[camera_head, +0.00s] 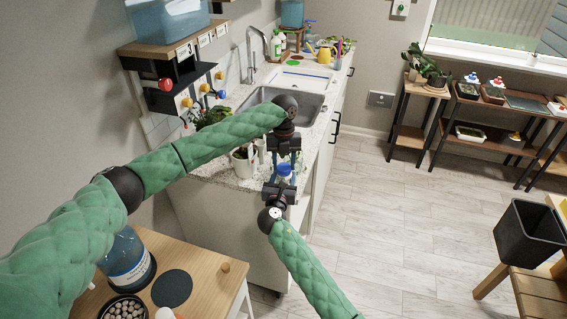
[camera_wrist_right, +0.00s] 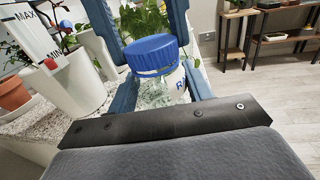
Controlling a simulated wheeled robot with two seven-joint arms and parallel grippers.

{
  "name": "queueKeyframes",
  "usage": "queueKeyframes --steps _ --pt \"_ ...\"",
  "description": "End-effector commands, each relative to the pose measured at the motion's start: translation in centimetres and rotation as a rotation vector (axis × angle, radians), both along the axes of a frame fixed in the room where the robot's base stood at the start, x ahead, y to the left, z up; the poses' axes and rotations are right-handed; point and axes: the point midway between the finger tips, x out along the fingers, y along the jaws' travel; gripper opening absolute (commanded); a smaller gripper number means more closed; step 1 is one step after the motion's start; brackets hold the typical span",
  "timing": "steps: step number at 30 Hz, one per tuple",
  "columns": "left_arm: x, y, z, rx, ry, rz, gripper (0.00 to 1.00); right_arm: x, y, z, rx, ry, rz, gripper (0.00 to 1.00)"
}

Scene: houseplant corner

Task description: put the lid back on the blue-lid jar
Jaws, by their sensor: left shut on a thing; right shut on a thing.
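The blue lid (camera_wrist_right: 152,52) is in the middle of the right wrist view, directly over the clear glass jar (camera_wrist_right: 153,94). My left gripper (camera_head: 285,160) comes down from above and is shut on the lid, its blue fingers on either side. My right gripper (camera_head: 283,182) is shut on the jar from below and in front. In the head view the lid (camera_head: 284,169) shows small between the two grippers, by the counter's front edge. The fingers hide much of the jar. I cannot tell whether the lid touches or sits seated on the rim.
The sink (camera_head: 290,100) is behind. The floor (camera_head: 400,210) to the right is clear.

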Motion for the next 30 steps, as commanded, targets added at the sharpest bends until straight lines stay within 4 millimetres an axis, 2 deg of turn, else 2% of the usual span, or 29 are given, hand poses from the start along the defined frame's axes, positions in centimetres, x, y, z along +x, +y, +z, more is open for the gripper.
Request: queueKeyframes --steps 9,15,19,28,29,30 --pt "0.25 -0.02 0.18 0.002 -0.006 -0.471 0.23 -0.12 0.02 -0.09 0.000 0.001 0.000 0.00" --pt "0.20 -0.07 0.15 0.001 -0.005 -0.701 0.22 -0.13 0.04 -0.10 0.000 0.001 0.000 0.00" --pt "0.20 -0.08 0.13 0.000 -0.004 -0.764 0.22 -0.13 0.05 -0.10 0.000 0.001 0.000 0.00" --pt "0.20 -0.09 0.13 0.000 -0.004 -0.772 0.22 -0.15 0.08 -0.11 0.000 0.001 0.001 0.00" --pt "0.20 -0.09 0.13 0.000 -0.004 -0.772 0.47 -0.15 0.08 -0.11 0.000 0.001 0.001 0.00" --pt "0.18 -0.10 0.12 0.000 -0.004 -0.772 0.55 -0.14 0.07 -0.11 0.000 0.001 0.000 0.00"
